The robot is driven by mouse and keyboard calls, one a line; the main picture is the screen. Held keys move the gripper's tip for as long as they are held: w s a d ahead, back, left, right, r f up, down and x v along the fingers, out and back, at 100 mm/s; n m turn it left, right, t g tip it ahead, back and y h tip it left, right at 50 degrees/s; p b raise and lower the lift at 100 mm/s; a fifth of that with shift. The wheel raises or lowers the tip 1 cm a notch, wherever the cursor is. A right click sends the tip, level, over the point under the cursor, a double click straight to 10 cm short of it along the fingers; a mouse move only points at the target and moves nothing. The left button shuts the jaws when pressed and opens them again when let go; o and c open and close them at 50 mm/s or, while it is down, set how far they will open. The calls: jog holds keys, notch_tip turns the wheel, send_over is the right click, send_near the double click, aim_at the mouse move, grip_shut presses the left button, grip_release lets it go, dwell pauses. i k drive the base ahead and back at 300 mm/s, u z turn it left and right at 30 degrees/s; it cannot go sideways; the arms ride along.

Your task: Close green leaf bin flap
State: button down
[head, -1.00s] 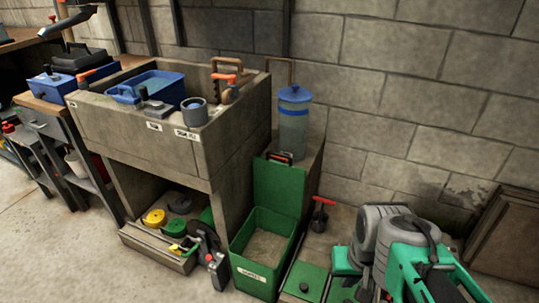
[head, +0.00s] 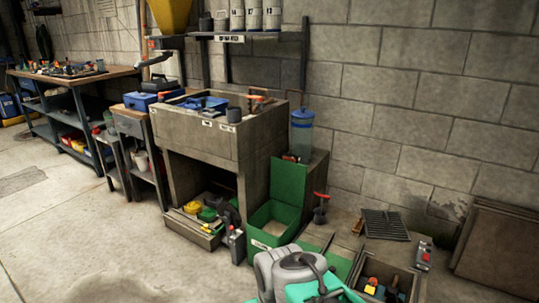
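The green leaf bin (head: 269,240) stands on the floor at the right foot of the concrete sink unit. Its green flap (head: 288,182) is up, standing nearly upright at the back of the bin, so the bin is open. The inside looks pale and empty as far as I can see. My grey and teal arm (head: 292,272) shows at the bottom edge, in front of the bin's right side and hiding part of its front. The fingers of my gripper are not visible.
A blue-lidded clear container (head: 301,135) stands behind the flap. The concrete sink unit (head: 200,138) is at the left. A red-handled tool (head: 321,207), a black grate (head: 385,225) and an open box of tools (head: 390,283) are to the right. Floor at left is clear.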

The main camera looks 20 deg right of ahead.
aim_at(288, 180)
jog(key=u, duration=0.35)
jog(key=i, duration=1.65)
jog(key=z, duration=0.7)
